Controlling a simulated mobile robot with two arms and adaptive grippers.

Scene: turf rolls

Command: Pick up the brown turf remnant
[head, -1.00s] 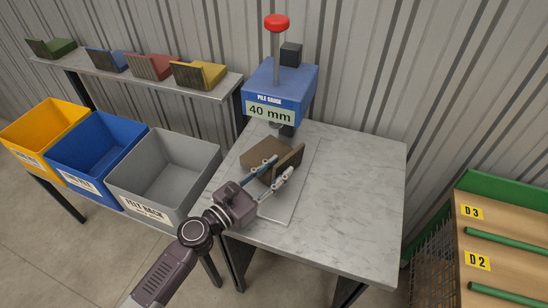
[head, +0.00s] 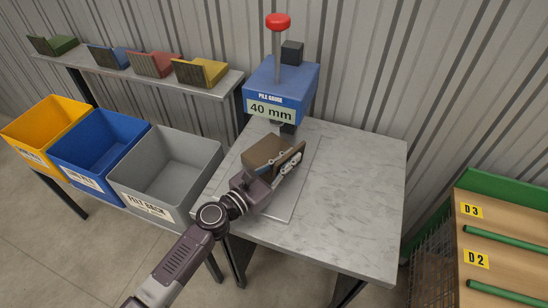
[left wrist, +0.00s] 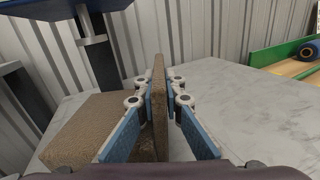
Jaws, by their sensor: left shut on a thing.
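The brown turf remnant (head: 265,151) is on the grey plate on the table, below the pile gauge. It has a flat brown part and an upright flap. My left gripper (head: 285,168) is shut on the upright flap. In the left wrist view the flap (left wrist: 159,95) stands between the two blue finger pads of my left gripper (left wrist: 160,105), and the flat part (left wrist: 85,130) lies to the left. The pile gauge (head: 275,90) is blue, with a red knob and a "40 mm" label. My right gripper is not in view.
A grey bin (head: 165,170), a blue bin (head: 97,150) and a yellow bin (head: 45,125) stand left of the table (head: 355,195). Coloured remnants sit on a shelf (head: 140,77) behind them. A wooden rack (head: 510,235) is at the right. The table's right side is clear.

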